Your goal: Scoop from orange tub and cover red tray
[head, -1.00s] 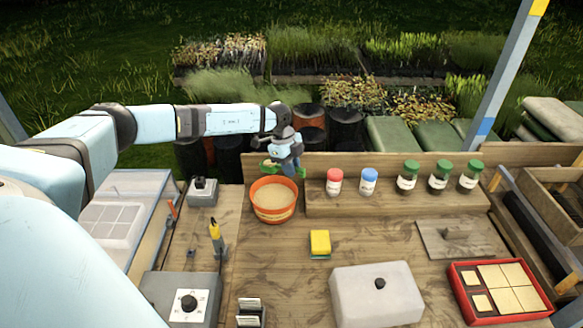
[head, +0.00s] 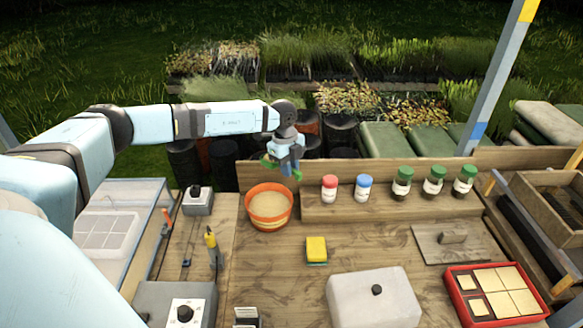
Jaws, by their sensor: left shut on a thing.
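The orange tub (head: 268,222) stands near the back left of the bench, with pale tan material in it. My left gripper (head: 288,170) is just behind and above the tub's right rim. It is shut on a green scoop (head: 268,161), whose visible end sticks out left of the fingers, above the tub's back rim. I cannot tell whether the scoop holds anything. The red tray (head: 456,297) lies at the front right, with tan surfaces in its large and small square cells. My right gripper is not in view.
Red-capped (head: 329,189), blue-capped (head: 363,188) and green-capped jars (head: 402,184) stand on a raised wooden step. A yellow sponge (head: 316,249), a pale lidded box (head: 375,304) and a wooden board with handle (head: 452,246) lie between tub and tray.

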